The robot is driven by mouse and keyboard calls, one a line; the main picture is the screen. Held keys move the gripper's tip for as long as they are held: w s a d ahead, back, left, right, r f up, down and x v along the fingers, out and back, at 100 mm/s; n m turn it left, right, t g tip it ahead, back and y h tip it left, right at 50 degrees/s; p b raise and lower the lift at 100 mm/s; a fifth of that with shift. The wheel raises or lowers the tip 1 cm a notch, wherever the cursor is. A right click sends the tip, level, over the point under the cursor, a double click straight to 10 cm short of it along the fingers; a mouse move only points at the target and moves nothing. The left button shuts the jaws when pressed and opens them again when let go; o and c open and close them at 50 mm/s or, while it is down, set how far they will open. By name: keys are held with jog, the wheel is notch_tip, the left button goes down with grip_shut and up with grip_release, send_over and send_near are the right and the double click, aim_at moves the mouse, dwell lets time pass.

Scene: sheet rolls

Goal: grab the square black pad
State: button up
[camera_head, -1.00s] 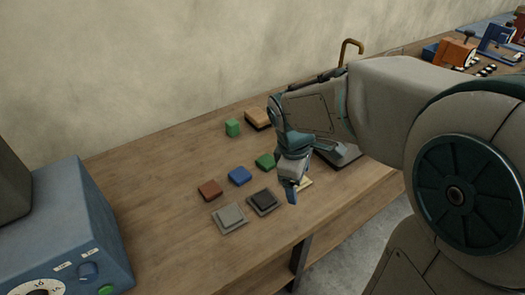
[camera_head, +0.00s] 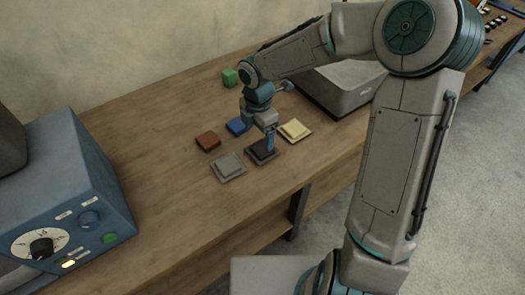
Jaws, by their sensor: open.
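The square black pad (camera_head: 258,154) sits on a dark square base on the wooden bench, between a grey pad and a cream pad. My gripper (camera_head: 269,147) points down right at the black pad, with its fingertips over the pad's upper right part. The jaws are open. The fingers hide part of the pad, and I cannot tell whether they touch it or straddle it.
The grey pad (camera_head: 228,166) is close on the left and the cream pad (camera_head: 294,131) close on the right. Red (camera_head: 208,141) and blue (camera_head: 236,126) blocks lie behind. A green cube (camera_head: 230,76), a grey box (camera_head: 342,88) and a blue machine (camera_head: 70,190) stand farther off.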

aim_at(262, 148)
jog(key=f, duration=0.4)
jog(key=d+f, duration=0.1)
jog(key=f, duration=0.1)
jog(key=shift+w+f, duration=0.1)
jog(key=shift+f, duration=0.25)
jog(key=c, duration=1.1)
